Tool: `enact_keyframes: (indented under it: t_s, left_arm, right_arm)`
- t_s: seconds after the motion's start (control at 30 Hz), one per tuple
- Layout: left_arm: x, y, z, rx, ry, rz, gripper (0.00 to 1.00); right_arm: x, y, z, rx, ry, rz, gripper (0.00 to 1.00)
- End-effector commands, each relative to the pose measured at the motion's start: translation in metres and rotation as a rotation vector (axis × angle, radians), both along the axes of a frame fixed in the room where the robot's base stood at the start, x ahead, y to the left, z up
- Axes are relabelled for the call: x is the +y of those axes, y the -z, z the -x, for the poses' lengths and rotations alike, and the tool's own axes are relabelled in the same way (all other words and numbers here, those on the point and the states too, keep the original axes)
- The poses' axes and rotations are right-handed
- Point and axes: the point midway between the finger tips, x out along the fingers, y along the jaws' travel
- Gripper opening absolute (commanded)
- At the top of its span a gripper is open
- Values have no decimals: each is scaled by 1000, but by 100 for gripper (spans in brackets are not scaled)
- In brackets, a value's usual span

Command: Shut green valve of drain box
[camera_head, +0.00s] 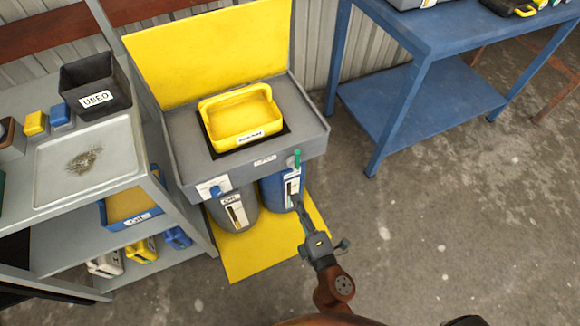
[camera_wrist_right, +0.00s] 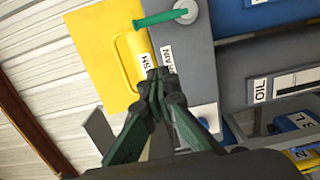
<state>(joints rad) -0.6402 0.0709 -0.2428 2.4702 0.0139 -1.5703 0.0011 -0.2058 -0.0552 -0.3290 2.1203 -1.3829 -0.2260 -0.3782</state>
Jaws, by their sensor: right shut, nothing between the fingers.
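The drain box (camera_head: 185,135) is a grey basin with a yellow tray in it, in front of a yellow back panel. The green valve (camera_head: 297,158) is on its front face near the right end; its lever stands upright in the head view. In the wrist view the green lever (camera_wrist_right: 155,20) extends left from a round grey hub. My right gripper (camera_head: 294,200) is shut and empty, in front of the blue container below the valve. Its closed fingertips (camera_wrist_right: 160,78) appear apart from the lever in the wrist view. My left gripper is not in view.
A blue valve (camera_head: 213,190) is on the front left of the box. A grey container (camera_head: 236,214) and a blue container (camera_head: 272,194) stand below on a yellow mat (camera_head: 240,262). A grey shelf (camera_head: 150,180) is at left, a blue table (camera_head: 450,40) at right. Floor right is clear.

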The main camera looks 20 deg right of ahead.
Motion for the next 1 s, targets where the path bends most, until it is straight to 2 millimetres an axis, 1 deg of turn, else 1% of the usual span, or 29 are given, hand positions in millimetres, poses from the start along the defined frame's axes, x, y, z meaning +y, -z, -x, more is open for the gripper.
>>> enact_keyframes:
  t_s: [0.23,0.37,0.47,0.6,0.7,0.83,0.87,0.9,1.0]
  left_arm:
    - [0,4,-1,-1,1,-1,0]
    - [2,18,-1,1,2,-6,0]
    - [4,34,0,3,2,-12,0]
    - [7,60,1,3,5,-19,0]
    - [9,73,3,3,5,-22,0]
    - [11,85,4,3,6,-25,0]
    - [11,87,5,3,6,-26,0]
    - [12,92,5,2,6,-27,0]
    - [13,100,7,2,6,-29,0]
  right_arm:
    - [0,0,-4,1,-1,-2,0]
    - [0,-2,-15,-2,-2,-2,0]
    - [0,-4,-28,-3,-2,-2,0]
    - [0,-5,-55,-4,-2,-2,0]
    - [-1,-3,-76,-3,-1,-1,0]
    - [-1,-2,-102,-2,-2,-1,0]
    - [-5,-1,-104,0,0,1,0]
    - [-14,0,-104,2,1,2,0]
    - [-26,0,-106,2,1,1,0]
